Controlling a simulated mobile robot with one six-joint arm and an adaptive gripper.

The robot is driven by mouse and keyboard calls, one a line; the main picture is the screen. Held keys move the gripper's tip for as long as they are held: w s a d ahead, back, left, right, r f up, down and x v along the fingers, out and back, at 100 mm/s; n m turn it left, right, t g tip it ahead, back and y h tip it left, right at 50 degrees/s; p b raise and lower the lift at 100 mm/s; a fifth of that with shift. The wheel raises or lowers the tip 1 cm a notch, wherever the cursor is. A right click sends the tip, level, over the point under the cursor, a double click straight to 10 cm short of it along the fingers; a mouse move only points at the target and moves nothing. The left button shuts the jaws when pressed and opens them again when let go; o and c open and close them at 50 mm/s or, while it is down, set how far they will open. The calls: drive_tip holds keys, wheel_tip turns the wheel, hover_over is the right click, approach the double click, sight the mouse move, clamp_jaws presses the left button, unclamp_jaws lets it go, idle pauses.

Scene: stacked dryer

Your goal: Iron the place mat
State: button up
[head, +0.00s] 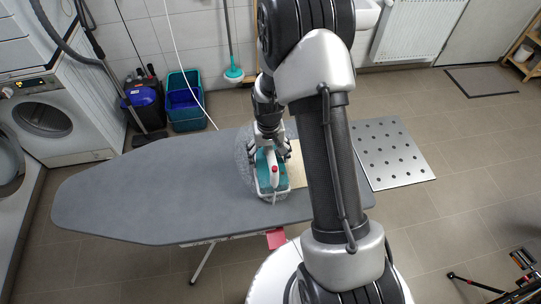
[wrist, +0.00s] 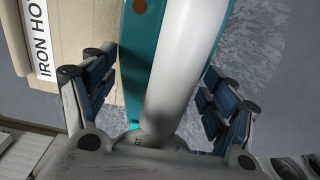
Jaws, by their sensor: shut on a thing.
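A teal and white iron (head: 273,178) is over the right part of the grey ironing board (head: 140,190). In the wrist view the iron's white handle (wrist: 185,60) runs between the finger pads. My gripper (head: 268,152) is shut on the iron from above. A mottled light-grey mat (head: 244,160), likely the place mat, lies under the iron and shows around its edges. It also shows in the wrist view (wrist: 245,50). The iron hides most of the mat, and I cannot tell whether the soleplate touches it.
A beige board (head: 297,165) lies right of the iron; its label in the wrist view (wrist: 42,45) reads "IRON HO", cut off. A perforated metal plate (head: 390,152) is at the board's right end. The board's left part is clear. A white cord (head: 178,52) hangs behind.

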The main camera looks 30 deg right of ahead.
drive_tip(key=r+p, duration=0.1)
drive_tip(key=r, duration=0.1)
drive_tip(key=r+p, duration=0.1)
drive_tip(key=r, duration=0.2)
drive_tip(key=r+p, duration=0.2)
drive_tip(key=r, duration=0.1)
drive_tip(key=shift+w+d+r, duration=0.1)
drive_tip(key=shift+d, duration=0.15)
